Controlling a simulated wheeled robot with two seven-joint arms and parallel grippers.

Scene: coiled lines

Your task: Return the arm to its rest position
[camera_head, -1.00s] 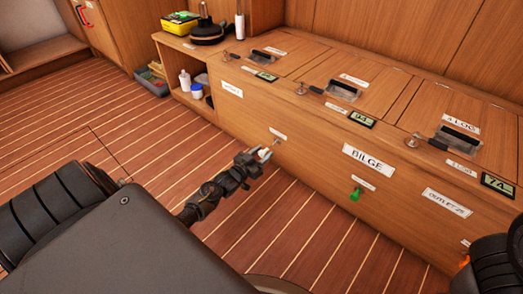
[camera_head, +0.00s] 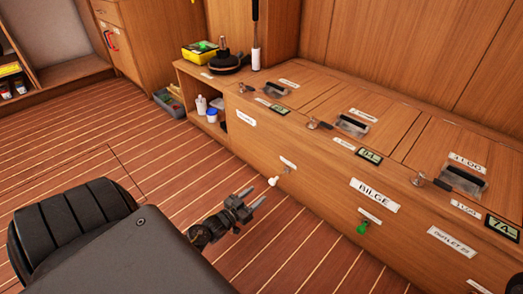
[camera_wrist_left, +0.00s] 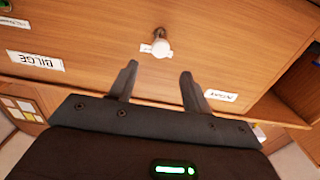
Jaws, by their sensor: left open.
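My left gripper (camera_head: 251,199) is open and empty, in front of the wooden cabinet. In the left wrist view its two dark fingers (camera_wrist_left: 158,82) stand apart with nothing between them. A white knob (camera_head: 273,181) on the cabinet front is just beyond the fingertips and apart from them. The same white knob (camera_wrist_left: 161,46) shows past the fingertips in the left wrist view. A green knob (camera_head: 362,228) is further right, under the BILGE label (camera_head: 375,195).
The cabinet (camera_head: 330,215) fills the right side, with lidded hatches and small displays on top. A lower shelf holds bottles (camera_head: 201,104). A grey bin (camera_head: 171,103) stands on the floor beside it. The striped floor (camera_head: 60,150) at left is clear.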

